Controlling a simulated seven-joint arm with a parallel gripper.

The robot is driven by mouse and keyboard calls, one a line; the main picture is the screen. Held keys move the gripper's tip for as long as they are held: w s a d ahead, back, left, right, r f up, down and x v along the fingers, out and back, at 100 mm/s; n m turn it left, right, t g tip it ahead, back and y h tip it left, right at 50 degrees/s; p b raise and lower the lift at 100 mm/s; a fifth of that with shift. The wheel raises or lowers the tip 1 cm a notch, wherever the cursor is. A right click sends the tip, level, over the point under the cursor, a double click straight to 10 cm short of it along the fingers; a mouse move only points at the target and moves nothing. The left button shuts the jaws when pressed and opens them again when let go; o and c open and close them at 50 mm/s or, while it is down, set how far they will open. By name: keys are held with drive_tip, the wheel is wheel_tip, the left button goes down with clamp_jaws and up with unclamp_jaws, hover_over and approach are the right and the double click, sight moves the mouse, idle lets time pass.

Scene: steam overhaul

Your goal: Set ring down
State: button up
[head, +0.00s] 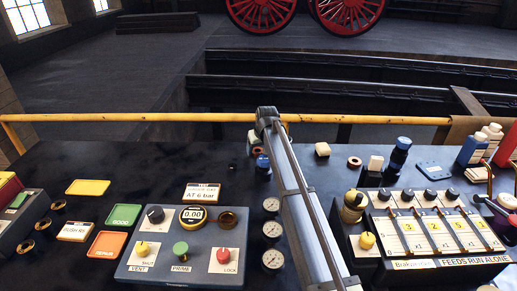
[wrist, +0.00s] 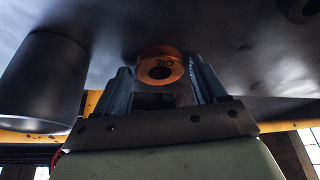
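The orange ring (wrist: 148,55) has dark letters that look like OIL, upside down in the wrist view. It sits between the two blue-grey fingers of my gripper (wrist: 162,75), which appear to touch it on both sides. Its dark central hole faces the wrist camera. In the head view, my gripper (head: 262,160) is over the dark bench, mostly hidden by my arm; a bit of orange-brown (head: 257,150) shows beside it. I cannot tell whether the ring touches the bench.
A dark cylinder (wrist: 42,85) stands close beside the gripper in the wrist view. A green pad (head: 123,216), an orange pad (head: 108,244) and a control panel (head: 145,268) are left. A yellow rail (head: 120,117) runs behind.

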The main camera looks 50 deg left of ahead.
drive_tip(key=shift+o, duration=0.6)
drive_tip(key=shift+r, duration=0.25)
drive_tip(key=v, duration=1.1)
drive_tip(key=shift+s+d+r, duration=0.15)
drive_tip(key=shift+d+r, duration=0.1)
drive_tip(key=shift+r, duration=0.1)
